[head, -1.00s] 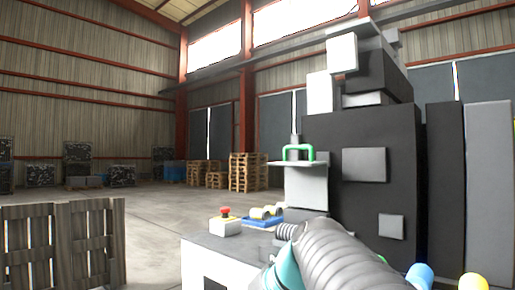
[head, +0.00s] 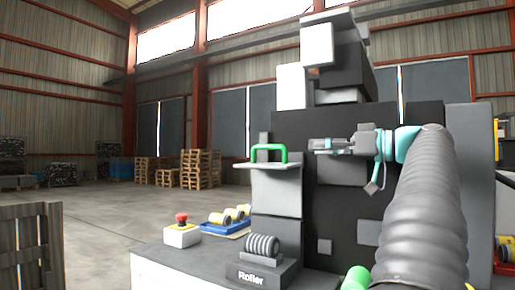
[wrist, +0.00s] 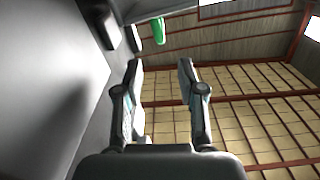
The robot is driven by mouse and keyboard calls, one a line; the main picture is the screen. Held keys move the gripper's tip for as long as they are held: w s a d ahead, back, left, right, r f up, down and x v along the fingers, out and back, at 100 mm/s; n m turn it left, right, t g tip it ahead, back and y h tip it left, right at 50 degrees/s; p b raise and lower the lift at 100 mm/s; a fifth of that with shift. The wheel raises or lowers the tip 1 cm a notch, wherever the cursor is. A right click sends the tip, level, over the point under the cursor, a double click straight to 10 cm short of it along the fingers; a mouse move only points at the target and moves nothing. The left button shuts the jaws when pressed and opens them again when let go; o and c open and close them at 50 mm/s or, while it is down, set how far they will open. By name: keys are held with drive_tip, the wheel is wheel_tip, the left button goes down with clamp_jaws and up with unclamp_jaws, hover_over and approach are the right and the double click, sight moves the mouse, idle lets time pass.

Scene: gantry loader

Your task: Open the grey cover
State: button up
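The grey cover (head: 262,165) shows in the head view as a flat light-grey plate with a green handle (head: 270,148) standing on top. It lies level above a grey block-shaped body. My gripper (head: 313,146) is just right of the handle at about its height, pointing left, with a visible gap in the picture. In the wrist view, the gripper's two fingers (wrist: 160,66) are spread with nothing between them. The green handle (wrist: 159,31) lies beyond the fingertips, partly seen at the top. The cover's hinge is not visible.
A tall dark machine body (head: 400,125) stands close behind my arm. A bench below holds a roller on a stand (head: 262,258), a red stop button (head: 181,222) and a blue tray (head: 222,229) of yellow-and-white rollers. Open floor lies to the left.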

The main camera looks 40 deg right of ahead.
sight(280, 147)
drive_tip(key=p+x, duration=0.1)
drive_tip(key=x, duration=1.2)
drive_tip(key=shift+w+a+r, duration=0.1)
drive_tip(key=shift+w+a, duration=0.1)
drive_tip(key=shift+w, duration=0.15)
clamp_jaws()
